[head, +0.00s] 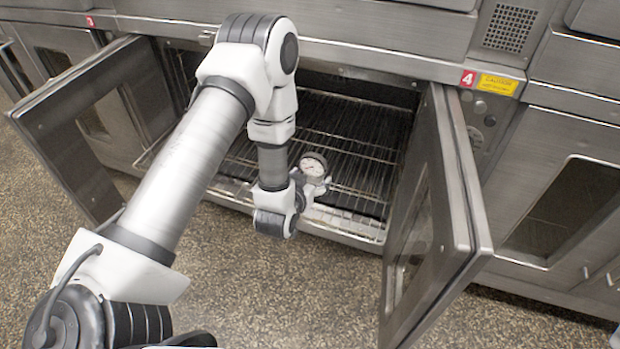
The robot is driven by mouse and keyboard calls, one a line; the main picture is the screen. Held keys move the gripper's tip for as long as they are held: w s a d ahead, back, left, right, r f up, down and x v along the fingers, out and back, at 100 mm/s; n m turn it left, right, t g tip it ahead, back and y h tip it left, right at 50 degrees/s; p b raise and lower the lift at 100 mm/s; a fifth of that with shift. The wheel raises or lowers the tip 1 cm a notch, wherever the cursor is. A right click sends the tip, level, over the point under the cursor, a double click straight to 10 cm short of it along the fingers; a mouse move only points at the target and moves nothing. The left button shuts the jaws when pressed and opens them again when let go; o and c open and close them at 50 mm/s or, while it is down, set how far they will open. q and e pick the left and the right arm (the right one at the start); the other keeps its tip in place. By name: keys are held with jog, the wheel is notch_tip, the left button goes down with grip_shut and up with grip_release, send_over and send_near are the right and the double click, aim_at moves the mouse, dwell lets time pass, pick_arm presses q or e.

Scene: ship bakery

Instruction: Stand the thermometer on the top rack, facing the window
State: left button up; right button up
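The thermometer (314,168) is a small round dial with a pale face and metal rim, its face turned toward my camera. It shows at the front part of the oven's wire rack (350,150). My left gripper (314,188) is right at the thermometer, just below the dial. My wrist covers most of the gripper, so I cannot see whether its fingers are closed on the thermometer. I also cannot tell whether the thermometer's foot touches the rack. My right gripper is not in view.
The oven's left door (85,120) and right door (435,215) stand open on both sides of my arm. Each has a window. A red number 4 label (467,79) and a yellow caution label (497,85) are at the upper right. The speckled floor (290,290) in front is clear.

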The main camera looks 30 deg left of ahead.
pick_arm(q)
jog(key=shift+r, duration=0.25)
jog(key=p+v, duration=0.1)
jog(key=v, duration=0.6)
jog(key=shift+s+d, duration=0.15)
jog(key=shift+s, duration=0.1)
jog(key=p+v, duration=0.4)
jog(key=shift+r, duration=0.3)
jog(key=shift+s, duration=0.15)
jog(key=shift+f, duration=0.15)
